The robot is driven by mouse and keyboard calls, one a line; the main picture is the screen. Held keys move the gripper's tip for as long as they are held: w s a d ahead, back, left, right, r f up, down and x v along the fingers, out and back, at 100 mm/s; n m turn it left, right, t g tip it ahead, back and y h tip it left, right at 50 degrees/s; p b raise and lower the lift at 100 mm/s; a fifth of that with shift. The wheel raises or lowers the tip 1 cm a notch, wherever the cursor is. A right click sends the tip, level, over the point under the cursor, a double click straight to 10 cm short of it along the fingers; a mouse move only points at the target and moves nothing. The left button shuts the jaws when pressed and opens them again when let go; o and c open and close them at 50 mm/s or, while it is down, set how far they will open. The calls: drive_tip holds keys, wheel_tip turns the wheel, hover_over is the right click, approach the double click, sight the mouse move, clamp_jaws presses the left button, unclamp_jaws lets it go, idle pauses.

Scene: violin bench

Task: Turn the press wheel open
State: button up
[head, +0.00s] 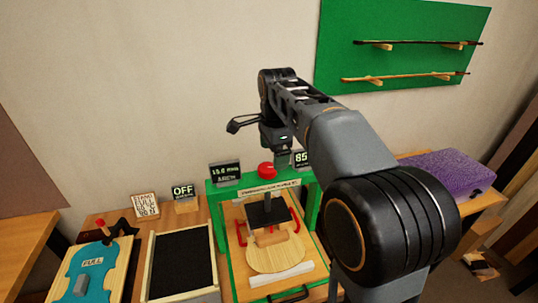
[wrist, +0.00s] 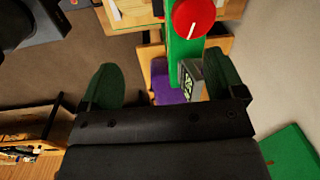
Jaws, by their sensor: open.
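The red press wheel (head: 267,170) sits on top of the green press frame (head: 219,222) in the head view. It also shows at the top edge of the wrist view (wrist: 194,17), with a white mark on its face. Under the frame's crossbar are a black plate (head: 266,212) and a pale wooden piece (head: 274,259). My gripper (wrist: 160,62) is open, its two dark green fingers spread wide with nothing between them in contact. In the head view my gripper (head: 283,157) hangs above and close behind the wheel, apart from it as far as I can tell.
Displays reading 15.0 mm (head: 225,172) and 85 (head: 301,158) flank the wheel closely. An OFF sign (head: 184,191), a black-lined tray (head: 181,264) and a teal fixture (head: 92,266) stand left. A purple block (head: 450,172) lies right. A green bow board (head: 400,55) hangs behind.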

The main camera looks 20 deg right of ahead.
sight(269, 167)
drive_tip(key=w+r+m+g+p, duration=0.1)
drive_tip(key=w+r+m+p, duration=0.1)
drive_tip(key=w+r+m, duration=0.3)
drive_tip(key=shift+m, duration=0.7)
drive_tip(key=f, duration=1.4)
drive_tip(key=shift+w+f+p, duration=0.2)
drive_tip(key=shift+p, duration=0.2)
drive_tip(key=shift+c, duration=0.4)
drive_tip(key=c, duration=0.8)
drive_tip(key=shift+c, duration=0.2)
